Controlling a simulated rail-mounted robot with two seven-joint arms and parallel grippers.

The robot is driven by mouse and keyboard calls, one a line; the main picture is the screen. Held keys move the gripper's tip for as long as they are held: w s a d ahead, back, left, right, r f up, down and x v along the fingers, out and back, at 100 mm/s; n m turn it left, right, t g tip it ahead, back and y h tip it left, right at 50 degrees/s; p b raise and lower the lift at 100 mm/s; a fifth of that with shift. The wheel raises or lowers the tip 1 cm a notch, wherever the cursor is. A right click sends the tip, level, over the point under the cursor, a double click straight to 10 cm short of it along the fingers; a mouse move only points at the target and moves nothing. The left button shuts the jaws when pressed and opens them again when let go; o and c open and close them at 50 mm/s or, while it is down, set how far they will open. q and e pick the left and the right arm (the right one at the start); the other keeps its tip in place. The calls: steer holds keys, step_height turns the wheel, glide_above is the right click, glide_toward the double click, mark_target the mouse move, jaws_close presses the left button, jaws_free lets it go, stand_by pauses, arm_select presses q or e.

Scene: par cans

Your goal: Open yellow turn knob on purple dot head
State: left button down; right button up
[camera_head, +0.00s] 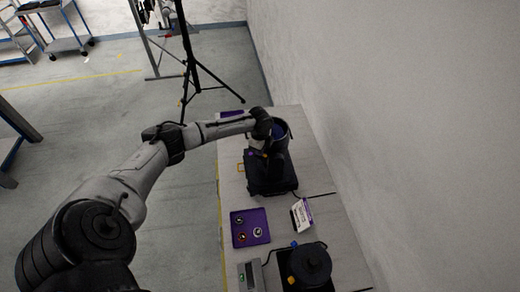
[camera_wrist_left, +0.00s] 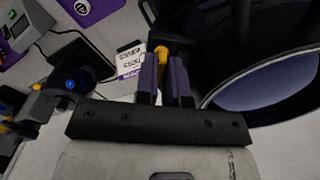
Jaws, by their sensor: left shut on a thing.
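A black par can (camera_head: 284,134) stands on the far part of the table, tilted so its open front faces up. In the left wrist view its big round lens (camera_wrist_left: 268,92) fills the right side. A yellow turn knob (camera_wrist_left: 161,54) on this head sits between the purple fingertips of my left gripper (camera_wrist_left: 163,65), which is shut on it. In the head view my left gripper (camera_head: 266,148) is small and dark against the black head. My right gripper is not in view.
A second black head (camera_head: 310,264) with a blue dot (camera_wrist_left: 70,84) stands nearer. A purple tray (camera_head: 238,238) with small round parts and a white label card (camera_head: 302,214) lie between. A wall (camera_head: 400,130) bounds the table's right side.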

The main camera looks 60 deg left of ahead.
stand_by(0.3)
arm_select(q)
steer(key=c, duration=1.2)
jaws_free()
steer(key=shift+r+b, duration=1.15)
steer(key=shift+r, duration=5.8)
